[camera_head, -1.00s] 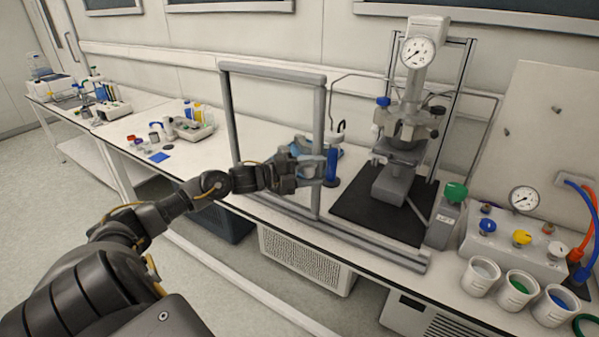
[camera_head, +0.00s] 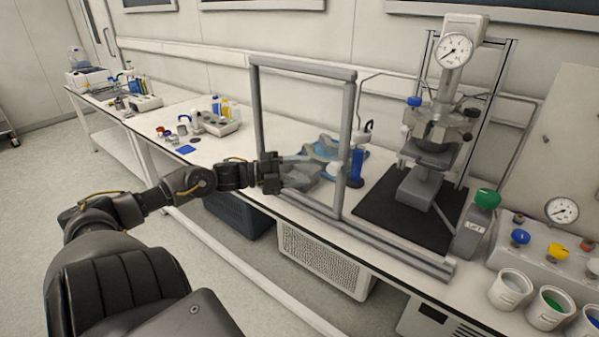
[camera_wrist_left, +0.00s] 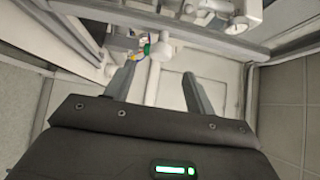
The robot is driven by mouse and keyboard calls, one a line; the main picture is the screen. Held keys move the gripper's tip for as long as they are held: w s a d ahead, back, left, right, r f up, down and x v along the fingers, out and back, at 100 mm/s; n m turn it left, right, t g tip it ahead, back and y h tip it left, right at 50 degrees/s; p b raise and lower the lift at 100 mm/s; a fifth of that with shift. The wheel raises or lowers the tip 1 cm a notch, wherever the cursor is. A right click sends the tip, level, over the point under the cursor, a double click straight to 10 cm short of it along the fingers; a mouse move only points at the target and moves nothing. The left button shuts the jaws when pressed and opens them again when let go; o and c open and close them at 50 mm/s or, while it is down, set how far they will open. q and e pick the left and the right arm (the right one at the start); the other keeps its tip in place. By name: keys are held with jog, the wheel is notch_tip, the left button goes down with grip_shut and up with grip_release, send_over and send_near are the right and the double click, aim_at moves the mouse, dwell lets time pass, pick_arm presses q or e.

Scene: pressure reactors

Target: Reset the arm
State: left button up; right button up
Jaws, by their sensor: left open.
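My left arm reaches in from the left in the head view, with its left gripper (camera_head: 308,170) in front of or within the opening of a grey upright frame (camera_head: 257,110) on the bench. I cannot tell whether the fingers pass through it. In the left wrist view, the left gripper (camera_wrist_left: 159,72) has its two fingers spread with nothing held between them. A blue cylinder (camera_head: 356,167) stands right of the frame's right post, apart from the gripper. My right gripper is in neither view.
A pressure reactor (camera_head: 440,130) with a gauge stands on a black mat (camera_head: 375,207). A control box (camera_head: 545,262) with coloured knobs and several cups (camera_head: 510,288) are at the right. Small lab items (camera_head: 215,122) lie farther left. The floor left of the bench is clear.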

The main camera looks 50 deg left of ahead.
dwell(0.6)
pick_arm(q)
jog(key=s+a+f+n+y, duration=0.1)
jog(key=a+f+n+y, duration=0.35)
jog(key=f, duration=0.55)
jog(key=s+a+f+n+y, duration=0.2)
jog(key=a+f+n+y, duration=0.3)
jog(key=f, duration=0.6)
jog(key=s+d+f+n+g+y, duration=0.15)
jog(key=s+f+n, duration=0.3)
jog(key=f, duration=0.75)
jog(key=s+f+n+g+y, duration=0.1)
jog(key=s+f+n+g, duration=0.15)
jog(key=s+f, duration=0.65)
jog(key=s+d+f+n+g, duration=0.25)
jog(key=s+d+f, duration=0.35)
jog(key=f, duration=0.4)
jog(key=s+d+f+n+g, duration=0.25)
jog(key=s+d+f, duration=0.4)
jog(key=f, duration=0.45)
jog(key=s+d+f+g, duration=0.2)
jog(key=s+d+f, duration=0.1)
jog(key=s+d, duration=0.4)
jog(key=s+d+f+n+g+h, duration=0.1)
jog(key=s+d+f+g, duration=0.1)
jog(key=s+d+f, duration=0.2)
jog(key=s+d, duration=0.3)
jog(key=d, duration=0.4)
jog(key=shift+s+g+h, duration=0.3)
jog(key=shift+s+g, duration=0.1)
